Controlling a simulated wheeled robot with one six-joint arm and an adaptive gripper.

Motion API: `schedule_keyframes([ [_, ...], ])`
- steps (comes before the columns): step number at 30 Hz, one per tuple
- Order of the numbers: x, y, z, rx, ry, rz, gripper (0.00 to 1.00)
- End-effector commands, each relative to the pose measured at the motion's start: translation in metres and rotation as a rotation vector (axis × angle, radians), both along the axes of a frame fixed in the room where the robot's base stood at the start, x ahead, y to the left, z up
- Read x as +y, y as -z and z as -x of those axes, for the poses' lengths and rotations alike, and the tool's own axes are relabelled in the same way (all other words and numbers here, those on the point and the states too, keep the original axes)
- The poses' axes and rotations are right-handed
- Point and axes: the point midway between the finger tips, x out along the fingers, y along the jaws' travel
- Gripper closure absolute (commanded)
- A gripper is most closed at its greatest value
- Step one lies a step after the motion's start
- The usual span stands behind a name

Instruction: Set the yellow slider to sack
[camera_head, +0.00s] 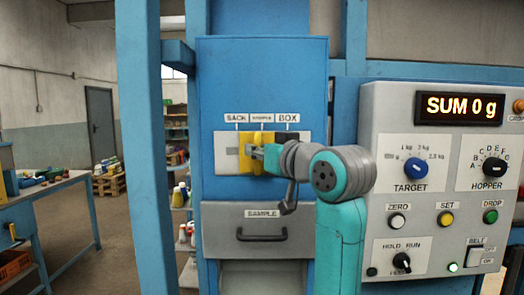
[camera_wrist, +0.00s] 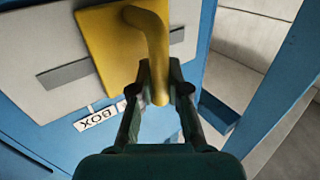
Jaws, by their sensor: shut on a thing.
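The yellow slider (camera_head: 246,160) sits on a light panel (camera_head: 226,165) on the blue cabinet. It stands about under the middle label, between the SACK label (camera_head: 236,118) at the left and the BOX label (camera_head: 287,118) at the right. In the wrist view the slider's yellow plate (camera_wrist: 103,42) and bent handle (camera_wrist: 150,30) are close, with the BOX label (camera_wrist: 95,118) upside down. My gripper (camera_head: 258,154) reaches in from the right and is shut on the handle. Its fingers (camera_wrist: 160,80) close around the handle's lower end and partly hide the middle label.
A drawer marked SAMPLE (camera_head: 222,239) with a dark handle is below the slider. A grey control panel (camera_head: 378,111) with knobs and buttons stands at the right, its display (camera_head: 461,107) reading SUM 0 g. A blue post (camera_head: 138,150) stands at the left.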

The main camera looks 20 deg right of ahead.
Motion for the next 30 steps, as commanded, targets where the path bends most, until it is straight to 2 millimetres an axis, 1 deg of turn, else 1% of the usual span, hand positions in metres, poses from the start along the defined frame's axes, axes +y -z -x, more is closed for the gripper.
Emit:
schedule_keyframes([
  [1, 0.011, 0.000, -0.003, 0.000, -0.006, -0.001, 1.00],
  [3, 0.024, 0.000, -0.007, -0.001, -0.006, 0.000, 1.00],
  [8, 0.046, 0.000, -0.014, 0.000, -0.005, 0.000, 1.00],
  [12, 0.052, 0.000, -0.017, 0.000, -0.002, 0.000, 1.00],
  [20, 0.053, -0.001, -0.017, -0.001, -0.004, 0.000, 1.00],
  [21, 0.053, -0.001, -0.017, -0.002, -0.005, -0.001, 0.75],
  [23, 0.053, -0.001, -0.017, -0.001, -0.005, 0.000, 0.60],
  [24, 0.053, -0.001, -0.017, -0.001, -0.004, 0.000, 0.59],
  [30, 0.052, 0.000, -0.017, -0.001, -0.003, 0.000, 0.59],
])
